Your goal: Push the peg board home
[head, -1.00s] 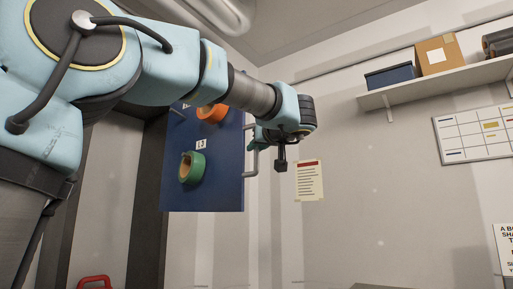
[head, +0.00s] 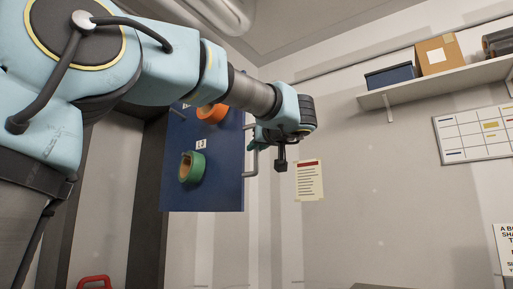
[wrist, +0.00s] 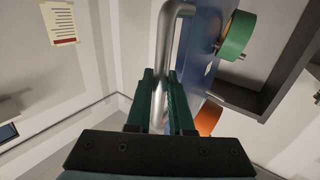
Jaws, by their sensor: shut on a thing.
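The peg board (head: 225,180) is a dark blue upright panel, seen in the head view left of centre, standing out from a dark grey frame. A green tape roll (head: 192,167) and an orange roll (head: 212,113) hang on its pegs. A grey bar handle (head: 249,166) is on its right edge. My gripper (head: 262,141) is at this handle. In the wrist view, my gripper's green fingers (wrist: 160,95) are shut on the metal handle (wrist: 168,40), with the board (wrist: 200,55) just to the right. The upper part of the board is hidden behind my arm.
The dark grey cabinet frame (head: 147,165) stands left of the board. A wall shelf (head: 440,82) holds a blue box (head: 389,77) and a cardboard box (head: 437,54). A notice (head: 309,181) hangs on the wall right of my gripper. The space before that wall looks clear.

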